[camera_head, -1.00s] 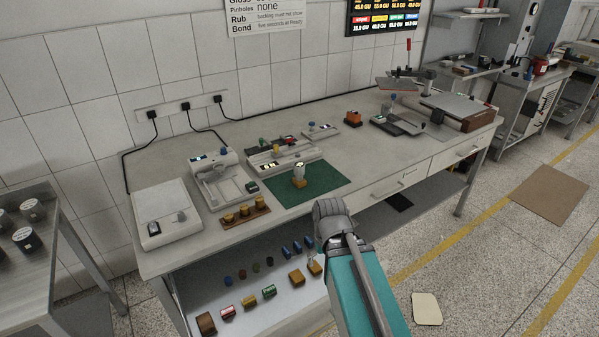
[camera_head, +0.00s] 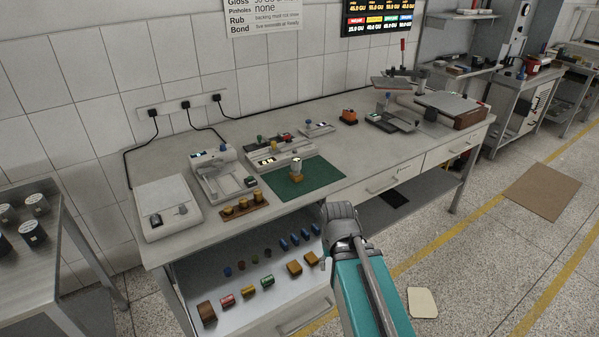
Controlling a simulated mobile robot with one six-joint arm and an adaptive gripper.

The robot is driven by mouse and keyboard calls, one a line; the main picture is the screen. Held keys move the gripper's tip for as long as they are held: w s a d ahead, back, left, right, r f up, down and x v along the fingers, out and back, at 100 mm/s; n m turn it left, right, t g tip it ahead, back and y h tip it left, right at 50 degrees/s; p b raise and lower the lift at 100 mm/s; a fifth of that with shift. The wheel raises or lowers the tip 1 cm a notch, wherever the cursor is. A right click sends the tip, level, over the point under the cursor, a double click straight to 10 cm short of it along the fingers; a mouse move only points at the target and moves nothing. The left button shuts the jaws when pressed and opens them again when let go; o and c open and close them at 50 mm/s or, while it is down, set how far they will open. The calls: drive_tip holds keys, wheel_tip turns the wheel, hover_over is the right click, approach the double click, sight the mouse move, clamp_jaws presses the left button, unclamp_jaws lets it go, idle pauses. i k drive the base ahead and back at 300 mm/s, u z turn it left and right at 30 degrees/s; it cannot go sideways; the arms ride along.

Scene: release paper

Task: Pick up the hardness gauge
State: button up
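A small upright piece with a tan body and a pale round top (camera_head: 296,169) stands on a green mat (camera_head: 322,181) on the workbench. It may be the hardness gauge, but it is too small for me to be sure. My teal and grey arm rises from the bottom of the view, in front of the bench and to the right of the open drawer. My gripper cannot be made out; the arm's end is hidden behind its own links.
An open drawer (camera_head: 240,312) below holds several coloured rolls and blocks. Bare benchtop lies right of the mat.

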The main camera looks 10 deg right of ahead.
sight(296, 162)
drive_tip(key=z, duration=0.5)
drive_tip(key=k, duration=1.15)
drive_tip(key=z, duration=0.8)
drive_tip(key=i, duration=1.9)
drive_tip(key=u, duration=0.65)
drive_tip(key=i, duration=0.6)
drive_tip(key=u, duration=0.45)
